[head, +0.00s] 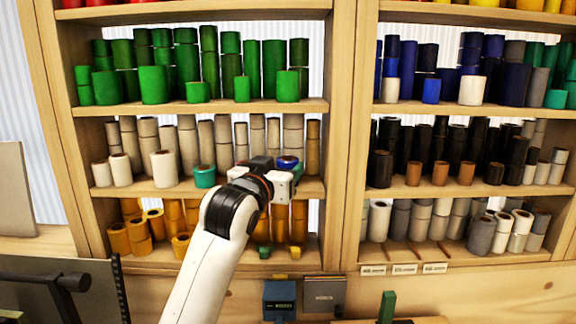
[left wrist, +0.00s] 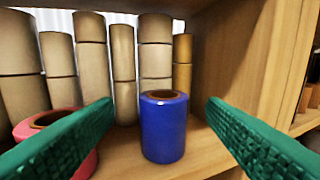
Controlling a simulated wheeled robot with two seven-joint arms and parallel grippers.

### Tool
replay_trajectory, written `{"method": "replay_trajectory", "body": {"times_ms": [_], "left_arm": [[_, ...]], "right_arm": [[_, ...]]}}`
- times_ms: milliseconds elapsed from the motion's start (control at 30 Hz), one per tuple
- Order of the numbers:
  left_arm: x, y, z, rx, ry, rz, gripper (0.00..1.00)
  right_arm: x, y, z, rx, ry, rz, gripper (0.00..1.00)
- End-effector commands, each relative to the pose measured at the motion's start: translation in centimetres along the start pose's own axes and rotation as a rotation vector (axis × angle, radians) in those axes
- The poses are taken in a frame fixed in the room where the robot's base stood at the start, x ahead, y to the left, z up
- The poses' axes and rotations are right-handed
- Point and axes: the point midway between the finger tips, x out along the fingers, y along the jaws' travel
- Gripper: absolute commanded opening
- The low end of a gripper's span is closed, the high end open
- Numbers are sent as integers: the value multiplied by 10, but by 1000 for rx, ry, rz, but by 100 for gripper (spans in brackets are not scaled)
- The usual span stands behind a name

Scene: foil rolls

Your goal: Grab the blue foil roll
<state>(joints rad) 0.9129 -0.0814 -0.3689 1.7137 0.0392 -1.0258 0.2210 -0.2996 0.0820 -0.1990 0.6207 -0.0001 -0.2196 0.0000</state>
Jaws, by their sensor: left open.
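The blue foil roll (left wrist: 165,128) stands upright on a wooden shelf, in front of beige rolls, in the left wrist view. In the head view only its top part (head: 288,161) shows beyond my left gripper (head: 278,181). My left gripper (left wrist: 160,106) is open, with its two green fingers apart. The roll stands between the fingers in the picture, with clear space on both sides. I cannot tell whether the fingertips are level with it. Nothing is held. My right gripper is in neither view.
A red roll (left wrist: 85,166) stands left of the blue one, partly hidden by the left finger. Beige rolls (left wrist: 91,60) line the back. A wooden upright (left wrist: 240,60) closes the right side. Green rolls (head: 153,85) fill the shelf above, and yellow rolls (head: 138,232) stand below.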

Motion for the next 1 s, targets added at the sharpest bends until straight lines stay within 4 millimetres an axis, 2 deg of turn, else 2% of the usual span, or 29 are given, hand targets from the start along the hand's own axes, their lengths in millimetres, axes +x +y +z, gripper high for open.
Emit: {"method": "replay_trajectory", "body": {"times_ms": [233,433,700,1000], "left_arm": [[30,-4,2,0,7,0,66],[49,-4,-2,1,3,0,66],[50,-4,-3,0,1,0,66],[50,-4,-3,0,2,0,17]], "right_arm": [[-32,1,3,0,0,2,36],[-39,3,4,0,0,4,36],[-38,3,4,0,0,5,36],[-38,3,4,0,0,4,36]]}}
